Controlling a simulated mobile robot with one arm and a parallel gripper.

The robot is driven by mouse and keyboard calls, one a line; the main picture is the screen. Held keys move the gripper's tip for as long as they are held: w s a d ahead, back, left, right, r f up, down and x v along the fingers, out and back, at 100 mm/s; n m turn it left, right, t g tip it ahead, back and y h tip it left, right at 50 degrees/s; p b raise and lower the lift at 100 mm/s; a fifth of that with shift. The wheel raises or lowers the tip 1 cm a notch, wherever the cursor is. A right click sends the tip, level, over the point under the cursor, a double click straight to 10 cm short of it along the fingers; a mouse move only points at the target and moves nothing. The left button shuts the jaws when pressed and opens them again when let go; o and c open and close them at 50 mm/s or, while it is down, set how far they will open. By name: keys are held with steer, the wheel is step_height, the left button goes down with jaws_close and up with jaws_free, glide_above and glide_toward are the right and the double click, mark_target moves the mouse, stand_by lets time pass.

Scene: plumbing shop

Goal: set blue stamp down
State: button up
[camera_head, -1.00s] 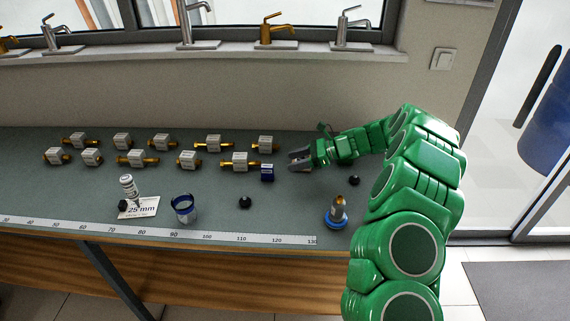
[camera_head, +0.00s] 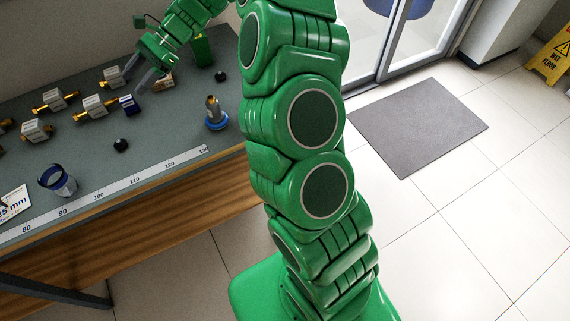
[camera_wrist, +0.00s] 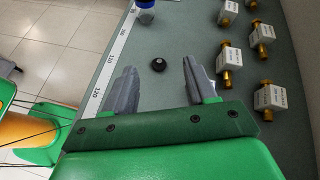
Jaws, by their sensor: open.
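The blue stamp (camera_head: 129,105), a small dark blue block with a pale top edge, stands on the grey-green bench beside the end of a brass fitting with a white label. My gripper (camera_head: 133,78) is open and empty, just beyond the stamp in the head view and apart from it. In the wrist view, my gripper's two grey fingers (camera_wrist: 158,84) are spread wide with nothing held between them. I cannot make out the stamp in the wrist view.
Labelled brass fittings (camera_head: 95,105) stand in rows. A black knob (camera_head: 121,145), a blue-rimmed cup (camera_head: 58,181) and a blue-based brass piece (camera_head: 214,115) stand nearer the ruler strip (camera_head: 140,178). Bare bench lies between the knob and the blue-based piece.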

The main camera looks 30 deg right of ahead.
steer(key=s+d+r+n+g+h, duration=0.1)
steer(key=s+r+n+h, duration=0.25)
steer(key=s, duration=0.75)
steer(key=s+d+r+n+h, duration=0.2)
steer(key=s+r+n, duration=0.2)
steer(key=s, duration=0.7)
steer(key=s+d+f+n+h, duration=0.1)
steer(key=s+d+n+h, duration=0.1)
steer(key=s+d, duration=0.5)
steer(key=s+d+f+n+t+h, duration=0.1)
steer(key=s+d+n+h, duration=0.2)
steer(key=s+d, duration=0.5)
steer(key=s+h, duration=0.1)
steer(key=s, duration=0.6)
steer(key=shift+t, duration=0.3)
